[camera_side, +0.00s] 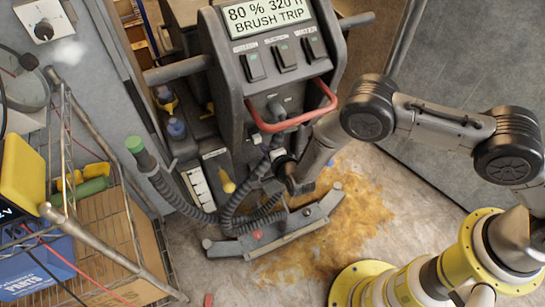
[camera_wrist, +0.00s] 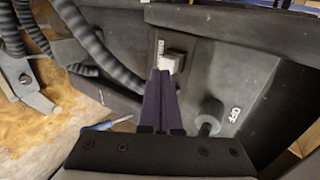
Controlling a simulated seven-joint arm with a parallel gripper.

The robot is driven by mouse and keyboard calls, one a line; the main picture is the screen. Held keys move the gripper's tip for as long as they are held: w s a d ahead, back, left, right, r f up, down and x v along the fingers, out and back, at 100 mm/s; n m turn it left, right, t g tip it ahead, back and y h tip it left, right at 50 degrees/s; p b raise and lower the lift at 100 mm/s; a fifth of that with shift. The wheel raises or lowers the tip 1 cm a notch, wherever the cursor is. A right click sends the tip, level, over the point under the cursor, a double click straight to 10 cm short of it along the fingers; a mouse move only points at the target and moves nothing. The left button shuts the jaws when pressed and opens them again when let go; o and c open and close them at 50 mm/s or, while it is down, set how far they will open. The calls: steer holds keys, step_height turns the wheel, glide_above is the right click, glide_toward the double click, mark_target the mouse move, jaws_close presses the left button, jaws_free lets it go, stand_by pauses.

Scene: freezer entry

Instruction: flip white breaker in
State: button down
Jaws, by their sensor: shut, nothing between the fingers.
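The white breaker (camera_wrist: 172,62) is a small pale block on the dark grey panel in the wrist view, beside a small printed label. My gripper (camera_wrist: 161,72) is shut and empty, its two dark purple fingers side by side. The fingertips overlap the breaker's lower edge in the picture; I cannot tell whether they touch it. An "OFF" label (camera_wrist: 235,114) is on the panel to the right. In the side view my gripper (camera_side: 293,186) is low against the machine, below the red handle. I cannot make out the breaker clearly there.
The floor machine (camera_side: 277,80) has a red handle (camera_side: 292,119) above my gripper. A black knob (camera_wrist: 208,122) sticks out to the right of my fingers. Ribbed hoses (camera_wrist: 105,50) run on the left. A wire rack (camera_side: 115,200) stands at the left. Brown-stained floor (camera_side: 350,210) lies open.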

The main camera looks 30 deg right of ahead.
steer(key=shift+w, duration=1.25)
steer(key=shift+w, duration=0.85)
glide_toward(258, 138)
steer(key=s, duration=0.4)
steer(key=shift+v, duration=0.95)
